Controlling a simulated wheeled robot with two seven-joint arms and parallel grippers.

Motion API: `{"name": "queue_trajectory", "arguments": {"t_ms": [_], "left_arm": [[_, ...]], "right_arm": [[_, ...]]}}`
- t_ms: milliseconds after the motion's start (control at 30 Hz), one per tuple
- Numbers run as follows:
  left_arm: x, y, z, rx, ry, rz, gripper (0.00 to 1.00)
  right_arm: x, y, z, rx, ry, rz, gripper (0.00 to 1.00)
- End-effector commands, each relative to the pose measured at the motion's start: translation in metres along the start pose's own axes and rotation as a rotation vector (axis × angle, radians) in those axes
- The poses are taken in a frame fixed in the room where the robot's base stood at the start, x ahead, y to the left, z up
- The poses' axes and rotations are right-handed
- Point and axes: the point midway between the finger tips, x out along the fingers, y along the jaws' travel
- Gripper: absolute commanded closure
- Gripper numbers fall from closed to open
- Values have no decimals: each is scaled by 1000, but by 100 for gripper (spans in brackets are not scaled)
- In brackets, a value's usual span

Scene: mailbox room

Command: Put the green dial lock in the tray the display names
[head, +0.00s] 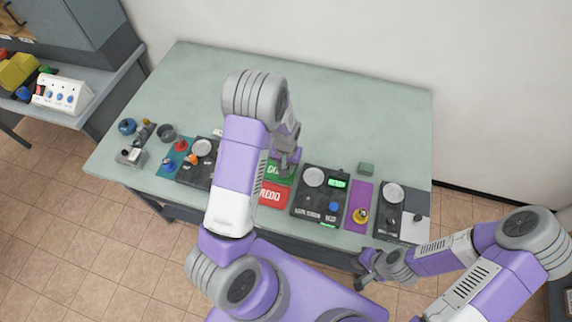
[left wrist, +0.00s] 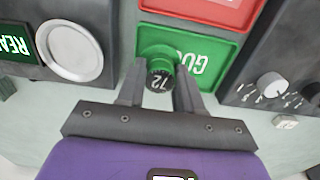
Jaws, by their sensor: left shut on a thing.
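The green dial lock (left wrist: 160,68), with a black dial reading 72, is between the fingers of my left gripper (left wrist: 160,92), which is shut on it. It is over the green tray (left wrist: 212,50), whose label shows upside down and partly covered in the left wrist view; I cannot tell if it touches the tray floor. In the head view my left gripper (head: 285,166) hides the lock. A red tray (head: 271,195) labelled REDO lies beside the green one. A lit green display (head: 337,183) seems to read READY. My right gripper (head: 366,268) looks open and empty near the table's front edge.
Dark panels with round pale discs (head: 313,177) flank the trays. Several small knobs and parts crowd the table's left (head: 150,140). The back of the table (head: 350,110) is clear.

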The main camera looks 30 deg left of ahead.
Motion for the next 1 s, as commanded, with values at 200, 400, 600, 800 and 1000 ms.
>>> {"name": "queue_trajectory", "arguments": {"t_ms": [200,400,600,800,1000], "left_arm": [[8,0,0,0,0,0,100],[14,0,0,0,0,0,100],[16,0,0,0,0,0,100],[16,0,0,0,0,0,100],[16,0,0,0,0,0,39]], "right_arm": [[6,2,0,0,0,0,100],[11,4,0,0,0,0,100],[12,5,0,0,0,0,100],[12,5,0,0,0,0,100],[12,5,-1,0,0,0,100]]}}
